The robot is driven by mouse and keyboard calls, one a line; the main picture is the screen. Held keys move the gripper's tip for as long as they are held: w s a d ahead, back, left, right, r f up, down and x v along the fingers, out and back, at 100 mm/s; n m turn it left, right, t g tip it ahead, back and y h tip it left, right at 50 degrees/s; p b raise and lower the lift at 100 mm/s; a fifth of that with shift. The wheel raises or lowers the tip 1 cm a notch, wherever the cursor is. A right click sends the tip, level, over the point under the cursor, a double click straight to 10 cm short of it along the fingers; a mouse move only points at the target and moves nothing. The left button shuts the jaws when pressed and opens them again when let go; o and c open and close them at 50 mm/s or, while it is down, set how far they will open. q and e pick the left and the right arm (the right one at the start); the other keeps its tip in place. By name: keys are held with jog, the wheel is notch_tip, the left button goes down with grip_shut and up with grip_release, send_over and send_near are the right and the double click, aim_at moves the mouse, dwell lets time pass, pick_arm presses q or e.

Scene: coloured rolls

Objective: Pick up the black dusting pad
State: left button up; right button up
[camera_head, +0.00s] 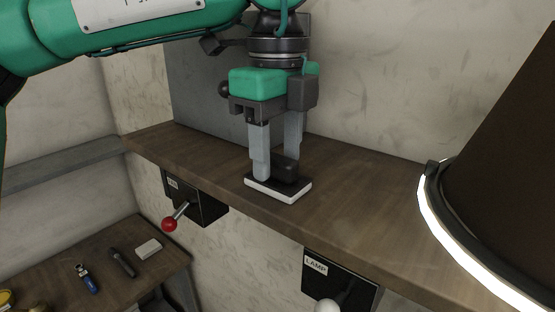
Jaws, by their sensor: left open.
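The black dusting pad (285,171) lies on the wooden shelf, its dark upper part on a white base that shows along the front edge. My left gripper (277,168) points straight down at it from above. Its two grey fingers are apart, one on the left of the dark part and one behind it on the right. The fingertips are low, close to the pad; whether they touch it I cannot tell. My right gripper is not in view.
The wooden shelf (350,205) is clear on both sides of the pad. A large dark lamp shade (510,150) with a glowing rim stands at right. Below the shelf front are a red-knobbed lever (170,224) and a box labelled LAMP (340,280). A lower table (120,240) holds small items.

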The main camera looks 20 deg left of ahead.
aim_at(277, 156)
pick_arm(q)
jog(key=shift+f, duration=0.3)
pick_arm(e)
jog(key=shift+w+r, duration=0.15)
pick_arm(q)
jog(key=shift+c, duration=0.2)
grip_shut()
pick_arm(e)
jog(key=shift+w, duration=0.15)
pick_arm(q)
jog(key=shift+r, duration=0.1)
